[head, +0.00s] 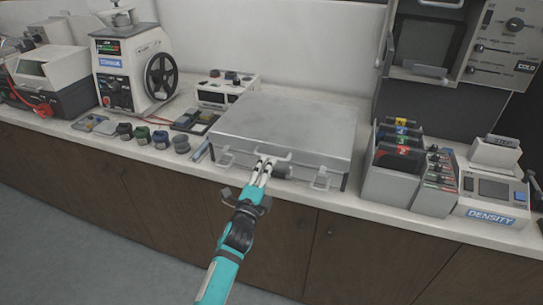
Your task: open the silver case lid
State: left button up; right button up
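The silver case (282,131) lies flat on the white counter in the middle of the head view, with its lid down. Its front carries two latches, one at the left (225,158) and one at the right (321,180). My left gripper (264,166) is at the middle of the case's front, by the handle area. Its fingers point at the front edge and cover part of it. I cannot tell whether they touch the case or how far apart they are. My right gripper is not in view.
A grey bin with coloured labelled folders (391,172) and a density meter (492,197) stand right of the case. Small jars (142,134), a control box (222,92) and a machine with a black handwheel (130,66) stand left. A wall unit (433,40) hangs behind at right.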

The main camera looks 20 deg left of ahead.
pick_arm(q)
jog(key=w, duration=0.4)
jog(key=shift+w+r, duration=0.15)
jog(key=shift+r, duration=0.25)
jog(key=shift+c, duration=0.3)
grip_shut()
jog(key=shift+f, duration=0.1)
